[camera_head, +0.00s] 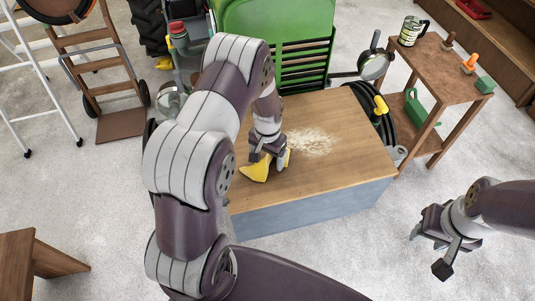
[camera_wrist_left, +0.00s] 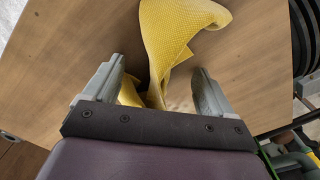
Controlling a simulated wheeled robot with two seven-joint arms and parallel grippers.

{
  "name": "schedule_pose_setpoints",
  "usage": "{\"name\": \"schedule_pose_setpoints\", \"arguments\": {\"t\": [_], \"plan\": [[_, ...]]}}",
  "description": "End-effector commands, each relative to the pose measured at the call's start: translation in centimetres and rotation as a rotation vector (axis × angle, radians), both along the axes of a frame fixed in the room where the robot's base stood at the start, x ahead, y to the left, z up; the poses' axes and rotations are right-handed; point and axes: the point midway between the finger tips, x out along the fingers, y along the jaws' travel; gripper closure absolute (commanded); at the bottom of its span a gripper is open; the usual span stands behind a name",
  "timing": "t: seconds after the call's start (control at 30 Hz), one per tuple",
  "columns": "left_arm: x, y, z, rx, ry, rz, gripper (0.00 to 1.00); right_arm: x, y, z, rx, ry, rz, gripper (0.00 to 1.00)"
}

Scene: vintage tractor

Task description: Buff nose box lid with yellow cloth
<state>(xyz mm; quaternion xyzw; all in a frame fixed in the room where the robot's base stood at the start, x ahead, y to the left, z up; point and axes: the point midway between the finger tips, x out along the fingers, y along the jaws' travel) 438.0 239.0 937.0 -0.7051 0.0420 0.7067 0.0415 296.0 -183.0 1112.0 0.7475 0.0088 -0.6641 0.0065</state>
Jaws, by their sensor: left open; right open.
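The yellow cloth (camera_head: 256,171) lies crumpled on the wooden nose box lid (camera_head: 345,165), near its left edge. My left gripper (camera_head: 268,157) is down at the cloth, and its hand hides part of it. In the left wrist view the cloth (camera_wrist_left: 180,35) rises in a fold between and beyond the two fingers of my left gripper (camera_wrist_left: 157,68), which are apart and not closed on it. A pale dusty patch (camera_head: 312,142) lies on the lid to the right of the cloth. My right gripper (camera_head: 428,250) is open and empty above the floor at the lower right.
The green tractor body (camera_head: 305,45) stands behind the lid, with a round lamp (camera_head: 374,65) at its right. A black hose coil hangs at the lid's right edge.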

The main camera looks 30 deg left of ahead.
Motion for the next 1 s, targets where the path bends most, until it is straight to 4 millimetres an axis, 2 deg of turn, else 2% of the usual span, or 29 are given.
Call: {"name": "schedule_pose_setpoints", "arguments": {"t": [0.1, 0.57, 0.83, 1.0], "plan": [[0.0, 0.0, -0.6, 0.000, 0.000, 0.000, 0.17, 0.0, 0.0, -0.5, 0.000, 0.000, 0.000, 0.57], [0.0, 0.0, -0.5, 0.000, 0.000, 0.000, 1.00, 0.0, 0.0, -0.3, 0.000, 0.000, 0.000, 0.57], [-0.1, 0.0, -0.4, 0.000, 0.002, 0.000, 1.00, 0.0, 0.0, -0.1, 0.000, 0.000, 0.000, 0.57], [-0.3, 0.3, 0.1, 0.000, 0.000, 0.000, 1.00, 0.0, 0.0, 0.9, 0.000, 0.000, 0.000, 0.57]]}}
